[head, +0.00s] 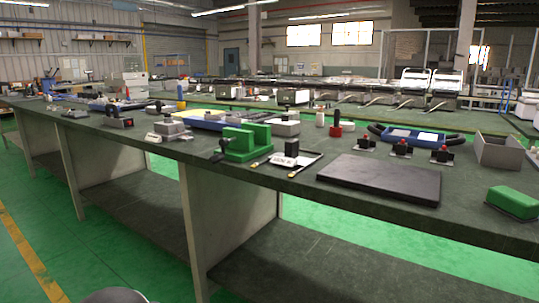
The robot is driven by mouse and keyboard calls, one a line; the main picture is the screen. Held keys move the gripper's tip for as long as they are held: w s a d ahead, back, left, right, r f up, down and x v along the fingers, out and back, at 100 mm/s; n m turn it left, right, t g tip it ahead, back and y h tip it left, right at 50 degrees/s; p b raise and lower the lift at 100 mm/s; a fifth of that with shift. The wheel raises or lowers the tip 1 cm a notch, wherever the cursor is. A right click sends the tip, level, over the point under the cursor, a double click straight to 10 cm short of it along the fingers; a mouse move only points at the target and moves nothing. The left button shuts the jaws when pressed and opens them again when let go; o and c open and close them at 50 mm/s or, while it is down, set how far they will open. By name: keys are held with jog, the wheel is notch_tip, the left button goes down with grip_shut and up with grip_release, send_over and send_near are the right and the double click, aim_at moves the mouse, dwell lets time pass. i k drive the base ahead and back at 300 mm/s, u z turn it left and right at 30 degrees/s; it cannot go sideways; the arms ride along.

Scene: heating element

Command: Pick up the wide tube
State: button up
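I cannot clearly pick out a wide tube in the head view. Several small upright round pieces stand on the long dark workbench (270,184), among them a white cylinder (320,118) and a red piece (336,129) towards its back edge. A blue device (412,138) with thick black curved ends lies right of them. I cannot tell whether any of these is the tube. My gripper is not in view.
A green fixture (243,142), a flat black plate (380,179), a grey open box (499,150) and a green block (513,201) stand on the bench. Lower shelves (303,265) run beneath it. The green floor (125,262) in front looks mostly clear.

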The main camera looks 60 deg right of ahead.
aim_at(290, 157)
jog(key=i, duration=1.85)
jog(key=z, duration=2.75)
